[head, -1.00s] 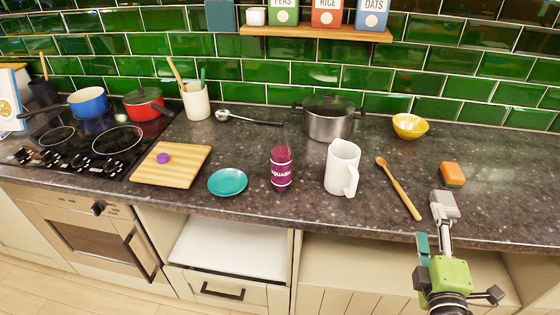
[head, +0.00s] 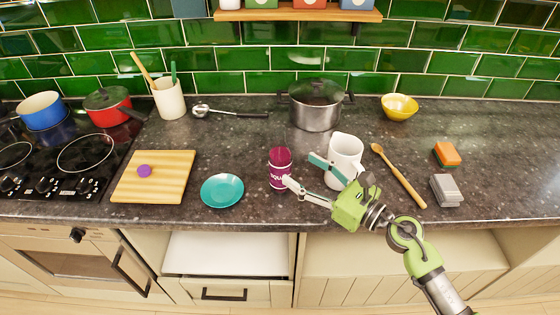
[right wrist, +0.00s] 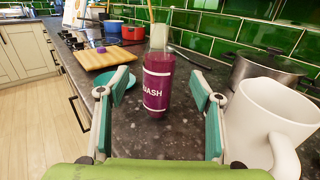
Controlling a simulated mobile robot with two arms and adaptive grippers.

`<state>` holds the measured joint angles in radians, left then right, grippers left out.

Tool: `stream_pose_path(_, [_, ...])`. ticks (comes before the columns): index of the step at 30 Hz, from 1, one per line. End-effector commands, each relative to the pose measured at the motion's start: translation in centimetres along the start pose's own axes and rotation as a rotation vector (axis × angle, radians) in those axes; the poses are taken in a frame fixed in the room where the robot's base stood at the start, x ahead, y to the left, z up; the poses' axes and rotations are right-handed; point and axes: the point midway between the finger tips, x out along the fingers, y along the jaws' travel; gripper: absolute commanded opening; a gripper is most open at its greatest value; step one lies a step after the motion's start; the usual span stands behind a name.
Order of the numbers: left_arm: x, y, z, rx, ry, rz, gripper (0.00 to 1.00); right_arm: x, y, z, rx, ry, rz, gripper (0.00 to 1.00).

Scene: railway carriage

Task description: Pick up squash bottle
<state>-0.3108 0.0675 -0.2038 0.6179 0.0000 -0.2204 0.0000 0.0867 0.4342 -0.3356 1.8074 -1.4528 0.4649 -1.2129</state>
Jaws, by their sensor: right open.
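The squash bottle (head: 280,160), purple with a white-lettered label and a clear top, stands upright on the dark counter. It also shows in the right wrist view (right wrist: 158,82), ahead between the two fingers. My right gripper (head: 303,171) is open and empty, its fingers spread and pointing left at the bottle from the right. In the head view one fingertip overlaps or nearly meets the bottle's lower right side; I cannot tell if they touch. My left gripper is not in view.
A white mug (head: 344,150) stands close behind the right gripper. A teal plate (head: 222,190) lies left of the bottle, beside a wooden board (head: 172,180). A steel pot (head: 315,110) is behind. A wooden spoon (head: 400,178), sponge (head: 447,154) and grey block (head: 446,190) lie right.

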Motion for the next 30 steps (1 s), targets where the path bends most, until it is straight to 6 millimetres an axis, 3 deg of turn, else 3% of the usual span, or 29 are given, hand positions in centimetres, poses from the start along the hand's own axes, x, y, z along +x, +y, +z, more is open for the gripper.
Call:
stream_pose_path(3, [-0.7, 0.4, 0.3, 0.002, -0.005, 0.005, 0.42, 1.7, -0.1, 0.2, 0.004, -0.002, -0.002, 0.59])
stream_pose_path(12, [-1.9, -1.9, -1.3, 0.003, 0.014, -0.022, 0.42, 4.3, 0.0, 0.5, 0.005, -0.004, 0.000, 0.59])
stream_pose_path(18, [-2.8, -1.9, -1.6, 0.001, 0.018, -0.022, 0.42, 6.9, -0.1, 0.3, 0.006, -0.002, -0.002, 0.59])
stream_pose_path(28, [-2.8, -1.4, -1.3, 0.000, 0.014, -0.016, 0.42, 7.7, -0.1, 0.0, 0.003, 0.000, -0.001, 0.59])
stream_pose_path(30, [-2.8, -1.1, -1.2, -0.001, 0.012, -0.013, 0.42, 7.6, -0.1, 0.0, 0.003, 0.000, -0.001, 0.44])
